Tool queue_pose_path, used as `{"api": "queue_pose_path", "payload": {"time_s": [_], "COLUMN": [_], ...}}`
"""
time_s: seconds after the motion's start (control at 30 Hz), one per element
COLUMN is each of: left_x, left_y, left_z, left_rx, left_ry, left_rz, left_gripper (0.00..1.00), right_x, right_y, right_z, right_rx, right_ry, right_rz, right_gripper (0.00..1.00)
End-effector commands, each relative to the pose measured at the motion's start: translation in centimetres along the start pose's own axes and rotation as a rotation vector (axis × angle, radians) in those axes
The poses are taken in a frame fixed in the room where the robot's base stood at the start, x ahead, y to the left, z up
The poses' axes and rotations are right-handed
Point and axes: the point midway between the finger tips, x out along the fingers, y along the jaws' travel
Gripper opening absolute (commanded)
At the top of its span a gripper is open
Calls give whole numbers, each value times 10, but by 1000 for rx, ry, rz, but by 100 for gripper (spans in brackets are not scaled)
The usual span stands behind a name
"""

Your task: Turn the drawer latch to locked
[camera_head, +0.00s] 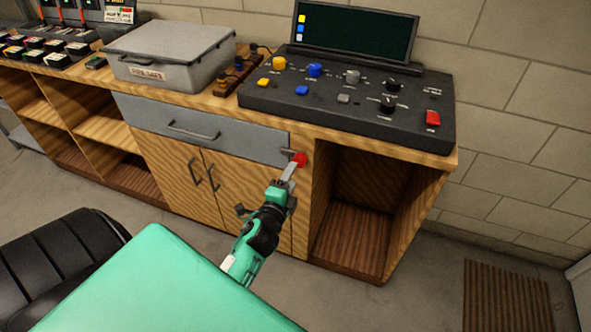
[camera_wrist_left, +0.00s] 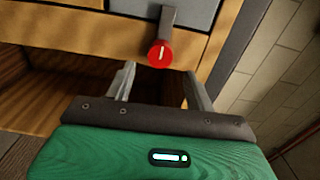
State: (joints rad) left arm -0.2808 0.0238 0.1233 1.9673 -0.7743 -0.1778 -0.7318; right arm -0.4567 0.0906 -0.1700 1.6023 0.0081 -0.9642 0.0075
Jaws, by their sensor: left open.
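The drawer latch is a round red knob (camera_head: 300,159) with a pale line on its face, at the right end of the grey drawer front (camera_head: 205,132). In the left wrist view the knob (camera_wrist_left: 160,54) sits just beyond the fingertips, with a grey bar (camera_wrist_left: 168,17) from it reaching over the drawer's edge. My left gripper (camera_head: 290,170) is close in front of the knob. In the left wrist view its fingers (camera_wrist_left: 158,85) are open and apart, with nothing between them. My right gripper is not in view.
The wooden bench has a black control panel (camera_head: 350,108) and a grey case (camera_head: 170,72) on top. Below the drawer are cabinet doors with handles (camera_head: 196,172). An open shelf bay (camera_head: 350,235) lies right of the latch. A black seat (camera_head: 60,255) is at lower left.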

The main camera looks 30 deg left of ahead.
Motion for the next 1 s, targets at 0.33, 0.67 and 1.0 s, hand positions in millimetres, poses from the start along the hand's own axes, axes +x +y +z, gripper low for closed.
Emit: {"api": "queue_pose_path", "payload": {"time_s": [0.33, 0.67, 1.0], "left_x": [-60, -79, -78], "left_y": [2, 0, 0], "left_z": [0, 0, 0], "left_rx": [-2, 0, 0], "left_ry": [-1, -1, -1], "left_rz": [3, 0, 0], "left_gripper": [55, 55, 55], "right_x": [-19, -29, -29], "right_y": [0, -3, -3], "right_z": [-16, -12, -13], "right_rx": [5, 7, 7], "right_ry": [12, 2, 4], "right_rz": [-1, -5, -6], "right_gripper": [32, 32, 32]}}
